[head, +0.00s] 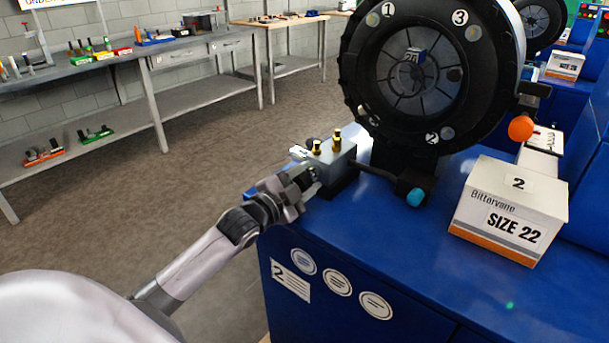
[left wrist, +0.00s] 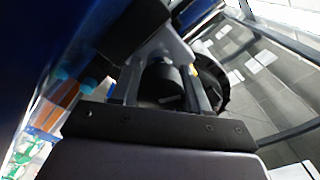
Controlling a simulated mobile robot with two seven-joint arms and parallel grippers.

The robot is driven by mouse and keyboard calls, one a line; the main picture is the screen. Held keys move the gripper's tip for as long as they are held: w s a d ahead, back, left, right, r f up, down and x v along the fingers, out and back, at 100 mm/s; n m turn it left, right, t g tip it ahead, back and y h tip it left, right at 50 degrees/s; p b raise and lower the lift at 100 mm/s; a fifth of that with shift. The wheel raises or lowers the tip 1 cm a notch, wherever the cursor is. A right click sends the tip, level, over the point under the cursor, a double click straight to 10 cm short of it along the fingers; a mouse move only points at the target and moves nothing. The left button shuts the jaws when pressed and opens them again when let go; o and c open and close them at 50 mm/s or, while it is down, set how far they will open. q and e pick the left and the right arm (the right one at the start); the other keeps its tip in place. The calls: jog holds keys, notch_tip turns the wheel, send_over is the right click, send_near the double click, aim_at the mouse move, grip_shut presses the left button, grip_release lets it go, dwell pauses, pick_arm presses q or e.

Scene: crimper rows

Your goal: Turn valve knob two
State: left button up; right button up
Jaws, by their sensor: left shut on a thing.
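My left gripper (head: 306,183) reaches in from the left, at the left end of a small grey valve block (head: 338,160) with two brass fittings on top. The block sits on the edge of the blue machine whose front carries a "2" label (head: 290,281). In the left wrist view, a dark round knob (left wrist: 163,82) sits between the two fingers of my left gripper (left wrist: 165,88), which is shut on it. In the head view the gripper hides that knob. My right gripper is not in view.
A large black crimper head (head: 358,60) stands behind the valve block. A teal knob (head: 416,197) and an orange knob (head: 521,128) stick out near it. A "SIZE 22" box (head: 484,212) stands on the blue top (head: 375,238). A workbench (head: 100,66) stands at the back left, beyond open floor.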

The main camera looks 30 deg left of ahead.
pick_arm(q)
jog(key=shift+m, duration=1)
jog(key=shift+p, duration=0.3)
jog(key=shift+d, duration=0.1)
jog(key=o, duration=1)
jog(key=shift+o, duration=0.2)
jog(key=s, duration=0.7)
jog(key=shift+a+b, duration=0.3)
jog(key=shift+s, duration=0.1)
